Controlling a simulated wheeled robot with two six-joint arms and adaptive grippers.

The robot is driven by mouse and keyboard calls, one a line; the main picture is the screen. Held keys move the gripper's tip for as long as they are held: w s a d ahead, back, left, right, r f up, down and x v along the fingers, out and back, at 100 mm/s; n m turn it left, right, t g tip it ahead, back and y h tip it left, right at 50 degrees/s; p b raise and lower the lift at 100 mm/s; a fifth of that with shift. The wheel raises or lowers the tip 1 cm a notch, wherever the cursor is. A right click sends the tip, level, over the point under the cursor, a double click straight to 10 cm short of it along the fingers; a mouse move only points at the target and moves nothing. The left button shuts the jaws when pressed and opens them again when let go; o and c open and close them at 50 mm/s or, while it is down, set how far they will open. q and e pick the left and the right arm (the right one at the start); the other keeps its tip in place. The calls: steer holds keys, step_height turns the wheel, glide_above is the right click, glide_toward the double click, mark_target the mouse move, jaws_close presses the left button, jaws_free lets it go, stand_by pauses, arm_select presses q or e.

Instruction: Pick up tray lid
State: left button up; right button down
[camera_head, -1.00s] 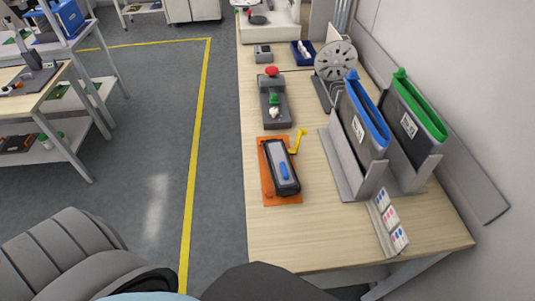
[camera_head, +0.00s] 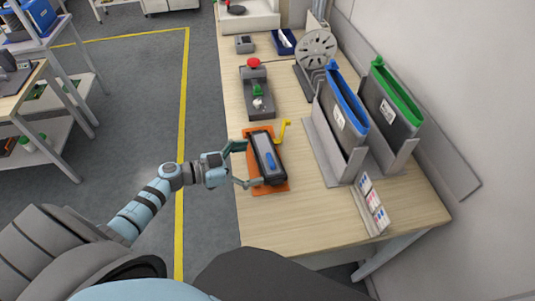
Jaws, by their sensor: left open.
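A dark oblong tray with a grey lid (camera_head: 264,148) lies on an orange base (camera_head: 282,187) near the left edge of the wooden table. A blue handle (camera_head: 270,161) sits on the lid. A yellow lever (camera_head: 284,130) stands at its far right corner. My left gripper (camera_head: 248,164) reaches in from the left with its fingers spread, one toward the far end and one toward the near end of the tray. Whether the fingers touch it I cannot tell. My right gripper is not in view.
A grey fixture with a red button (camera_head: 253,63) stands behind the tray. Bins with a blue rim (camera_head: 345,103) and a green rim (camera_head: 396,98) stand to the right, with a label rack (camera_head: 371,205) in front. The table's near part (camera_head: 300,218) is clear.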

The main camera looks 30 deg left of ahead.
mark_target(268, 159)
arm_select(q)
steer(key=x, duration=0.5)
steer(key=shift+w, duration=0.1)
steer(key=shift+s+a, duration=0.1)
steer(key=shift+s, duration=0.1)
steer(key=c, duration=2)
